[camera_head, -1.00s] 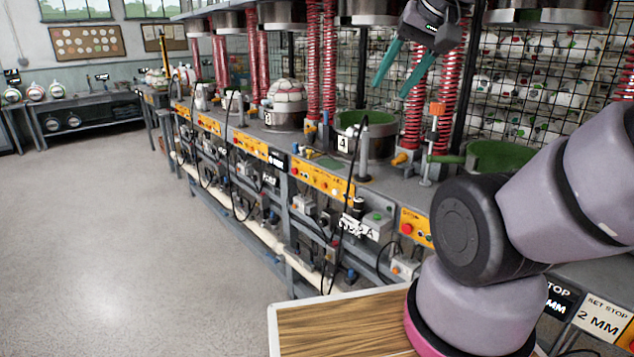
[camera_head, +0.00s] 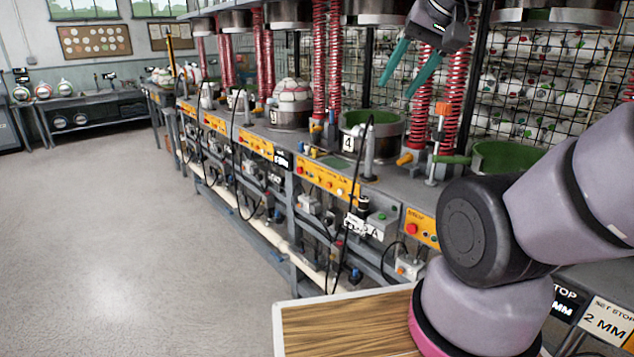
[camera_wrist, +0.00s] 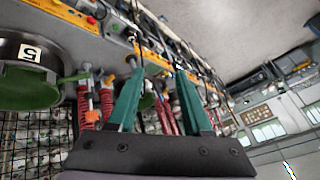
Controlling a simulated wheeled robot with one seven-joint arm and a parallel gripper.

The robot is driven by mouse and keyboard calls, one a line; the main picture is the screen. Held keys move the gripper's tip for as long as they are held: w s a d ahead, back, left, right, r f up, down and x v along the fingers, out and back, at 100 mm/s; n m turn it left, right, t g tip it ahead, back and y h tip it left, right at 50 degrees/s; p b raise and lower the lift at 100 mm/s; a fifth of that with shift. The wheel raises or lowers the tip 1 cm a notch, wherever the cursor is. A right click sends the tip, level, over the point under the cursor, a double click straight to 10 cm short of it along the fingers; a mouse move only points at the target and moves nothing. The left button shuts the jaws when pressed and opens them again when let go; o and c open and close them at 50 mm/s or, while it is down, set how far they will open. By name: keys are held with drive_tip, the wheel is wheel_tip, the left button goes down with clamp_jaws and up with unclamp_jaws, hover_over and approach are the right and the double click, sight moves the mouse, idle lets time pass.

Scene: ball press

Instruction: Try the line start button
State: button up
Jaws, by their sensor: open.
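A grey box with a green button (camera_head: 381,216) on top sits at the front edge of the press bench, right of centre in the head view. A white label (camera_head: 372,232) hangs on its front; a black cable crosses it and only part of its lettering is readable. Orange panels with red buttons line the bench front, one (camera_head: 411,228) just right of the box. My gripper (camera_head: 397,88) is open and empty, high above the bench and well apart from the green button. Its teal fingers also show in the wrist view (camera_wrist: 161,75), where I cannot make out the green button.
Numbered press pots stand along the bench, pot 4 (camera_head: 357,146) behind the box. Red springs (camera_head: 320,60) rise behind them. An orange-topped post (camera_head: 437,140) stands nearby. Black cables loop in front of the bench. The floor (camera_head: 130,240) at left is clear.

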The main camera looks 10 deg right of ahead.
clamp_jaws()
idle(1.8)
